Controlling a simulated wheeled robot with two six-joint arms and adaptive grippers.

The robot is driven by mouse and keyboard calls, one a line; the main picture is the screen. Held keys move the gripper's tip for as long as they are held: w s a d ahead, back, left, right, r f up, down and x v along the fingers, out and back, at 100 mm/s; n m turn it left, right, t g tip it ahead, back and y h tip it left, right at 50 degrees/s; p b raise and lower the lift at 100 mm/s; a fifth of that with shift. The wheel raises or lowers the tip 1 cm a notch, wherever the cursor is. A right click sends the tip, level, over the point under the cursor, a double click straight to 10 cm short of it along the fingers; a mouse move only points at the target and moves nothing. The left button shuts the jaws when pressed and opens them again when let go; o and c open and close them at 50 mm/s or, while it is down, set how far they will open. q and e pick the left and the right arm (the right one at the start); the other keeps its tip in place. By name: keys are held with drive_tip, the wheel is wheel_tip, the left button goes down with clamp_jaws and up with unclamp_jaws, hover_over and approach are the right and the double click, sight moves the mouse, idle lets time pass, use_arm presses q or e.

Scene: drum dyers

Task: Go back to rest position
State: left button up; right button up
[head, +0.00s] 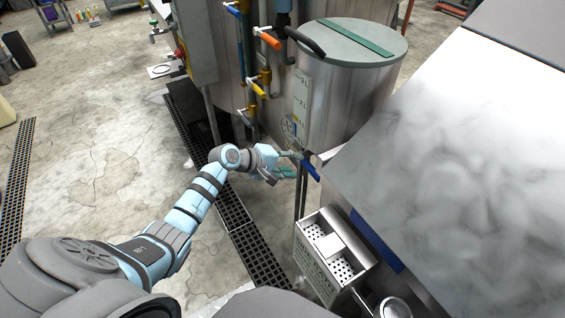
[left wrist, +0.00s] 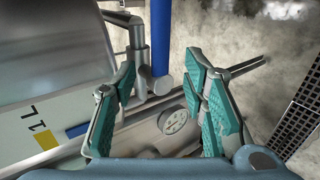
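My left arm reaches forward from the lower left in the head view. Its gripper (head: 284,166) is beside the steel drum (head: 350,105), near a blue valve handle (head: 311,170) low on the drum. In the left wrist view, the two teal-padded fingers of the left gripper (left wrist: 165,105) stand apart with nothing gripped between them. The blue handle (left wrist: 161,35) and a metal valve fitting (left wrist: 138,45) show beyond the fingertips. Whether a finger touches the fitting is unclear. My right gripper is in neither view.
A large steel surface (head: 465,150) fills the right. A metal box with perforated parts (head: 330,250) stands below the drum. Pipes with orange (head: 268,39) and yellow (head: 257,89) handles stand left of the drum. Floor grating (head: 235,215) runs beneath my arm. Open concrete floor (head: 95,150) lies left.

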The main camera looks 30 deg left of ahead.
use_arm(q)
drive_tip(key=v, duration=0.4)
drive_tip(key=shift+s+r, duration=0.1)
